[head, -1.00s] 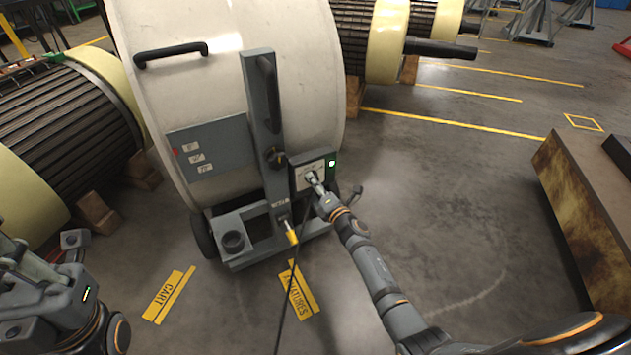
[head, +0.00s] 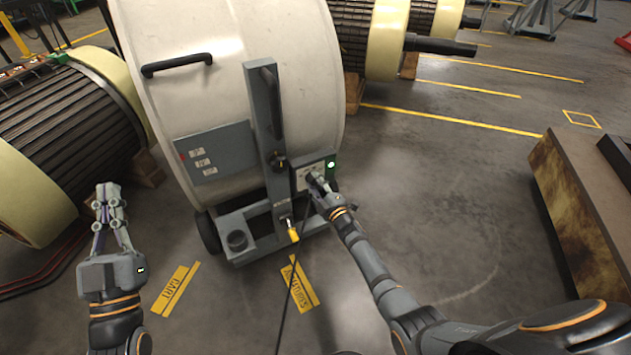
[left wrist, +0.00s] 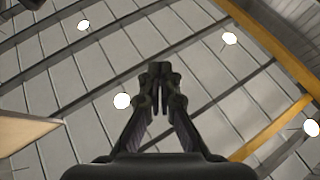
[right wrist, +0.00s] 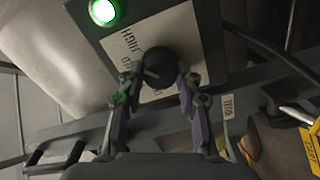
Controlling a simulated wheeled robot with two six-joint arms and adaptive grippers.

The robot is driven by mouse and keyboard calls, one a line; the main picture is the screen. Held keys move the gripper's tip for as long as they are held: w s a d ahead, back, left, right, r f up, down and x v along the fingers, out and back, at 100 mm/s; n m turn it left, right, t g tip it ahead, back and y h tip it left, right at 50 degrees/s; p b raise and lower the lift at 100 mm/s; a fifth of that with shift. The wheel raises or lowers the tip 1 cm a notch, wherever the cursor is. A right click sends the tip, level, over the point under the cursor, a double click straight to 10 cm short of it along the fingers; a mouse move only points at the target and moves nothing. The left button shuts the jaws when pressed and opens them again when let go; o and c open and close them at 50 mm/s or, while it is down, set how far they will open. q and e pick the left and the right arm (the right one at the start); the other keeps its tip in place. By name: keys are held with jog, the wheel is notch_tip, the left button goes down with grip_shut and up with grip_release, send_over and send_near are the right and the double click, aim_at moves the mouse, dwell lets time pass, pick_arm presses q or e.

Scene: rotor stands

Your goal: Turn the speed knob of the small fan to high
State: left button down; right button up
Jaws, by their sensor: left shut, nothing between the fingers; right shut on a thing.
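The fan (head: 230,60) is a large pale drum on a grey wheeled cart in the middle of the head view. Its control box (head: 325,157) carries a white label plate and a lit green lamp (right wrist: 104,11). The black speed knob (right wrist: 160,66) sits on the white plate, with "HIGH" printed near it. My right gripper (right wrist: 155,92) is shut on the knob, one finger at each side; in the head view its fingers (head: 318,182) hide the knob. My left gripper (head: 107,190) is shut and empty, raised left of the cart; its wrist view shows only ceiling behind the fingers (left wrist: 160,70).
A black cable with a yellow plug (head: 292,233) hangs from the cart's front. A grey panel (head: 215,155) is on the drum. Large rotors (head: 70,135) lie on wooden blocks at left and behind. A rusty block (head: 580,215) stands at right. Floor between is clear.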

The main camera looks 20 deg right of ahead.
pick_arm(q)
notch_tip(320, 180, down, 11)
jog(key=w+g+p, duration=0.1)
jog(key=w+g, duration=0.1)
jog(key=g, duration=0.3)
jog(key=shift+n+y, duration=0.3)
jog(key=shift+y, duration=0.1)
pick_arm(e)
jog(key=shift+m, duration=1.2)
pick_arm(q)
jog(key=shift+f, duration=0.1)
pick_arm(e)
jog(key=o, duration=1.2)
jog(key=shift+c, duration=0.2)
jog(key=shift+s, duration=0.15)
jog(key=shift+s+d, duration=0.1)
jog(key=shift+s, duration=0.25)
jog(key=s+d, duration=0.2)
jog(key=s, duration=0.9)
